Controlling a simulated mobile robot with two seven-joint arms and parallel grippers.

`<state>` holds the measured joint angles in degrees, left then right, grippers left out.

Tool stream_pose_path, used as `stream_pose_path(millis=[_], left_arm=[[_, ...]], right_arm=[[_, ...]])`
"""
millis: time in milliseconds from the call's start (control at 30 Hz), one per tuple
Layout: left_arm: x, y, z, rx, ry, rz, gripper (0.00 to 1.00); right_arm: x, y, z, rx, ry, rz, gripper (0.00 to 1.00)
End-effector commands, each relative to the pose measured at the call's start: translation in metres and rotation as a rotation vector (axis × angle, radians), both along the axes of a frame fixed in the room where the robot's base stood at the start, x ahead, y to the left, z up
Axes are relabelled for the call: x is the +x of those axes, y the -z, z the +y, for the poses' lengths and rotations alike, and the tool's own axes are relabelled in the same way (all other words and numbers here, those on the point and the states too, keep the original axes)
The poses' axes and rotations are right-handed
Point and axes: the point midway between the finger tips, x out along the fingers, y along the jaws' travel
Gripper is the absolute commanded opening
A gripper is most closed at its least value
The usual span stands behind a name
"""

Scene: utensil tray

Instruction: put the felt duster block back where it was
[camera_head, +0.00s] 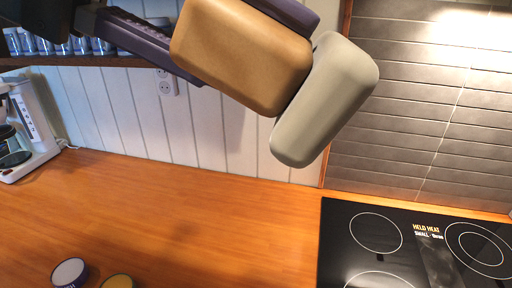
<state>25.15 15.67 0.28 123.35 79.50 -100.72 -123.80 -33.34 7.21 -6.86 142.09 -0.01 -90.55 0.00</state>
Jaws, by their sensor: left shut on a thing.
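The felt duster block (325,101) shows large at the top middle of the head view, close to the camera. It has a tan rounded body and a light grey rounded part on its right side. My left gripper (246,48) is shut on the tan part, with one dark purple finger on its left and the other behind its upper right. The block is tilted and held up in the air, with the wooden counter (190,205) below and behind it. My right gripper is not in view.
A black hob (345,262) with ring markings and printed text is at the lower right. Two round-topped containers (70,272) (118,282) stand at the lower left edge. A white coffee machine (35,130) is at the left. A shelf (90,61) holds several jars. The middle counter is clear.

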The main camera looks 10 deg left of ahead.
Motion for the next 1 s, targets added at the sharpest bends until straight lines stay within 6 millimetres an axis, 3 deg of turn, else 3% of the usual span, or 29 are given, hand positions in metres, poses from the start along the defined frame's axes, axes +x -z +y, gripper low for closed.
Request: stream_pose_path(millis=[33,233,433,533,700,867,1000], left_arm=[[0.001,0.032,-0.010,0.091,0.046,-0.009,0.00],[0.001,0.121,-0.029,0.495,0.155,-0.038,0.00],[0.017,0.216,-0.003,0.869,0.136,-0.055,0.00],[0.028,0.243,0.017,0.974,0.103,-0.046,0.00],[0.039,0.261,0.041,1.058,0.067,-0.027,0.00],[0.040,0.284,0.046,1.074,0.064,-0.017,0.00],[0.038,0.324,0.047,1.073,0.066,-0.014,0.00]], right_arm=[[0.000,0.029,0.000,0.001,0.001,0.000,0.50],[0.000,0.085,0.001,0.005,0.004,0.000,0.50],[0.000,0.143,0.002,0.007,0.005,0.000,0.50],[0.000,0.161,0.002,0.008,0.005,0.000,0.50],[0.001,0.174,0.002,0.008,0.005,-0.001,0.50],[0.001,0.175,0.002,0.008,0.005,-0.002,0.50],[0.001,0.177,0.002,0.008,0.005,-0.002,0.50]])
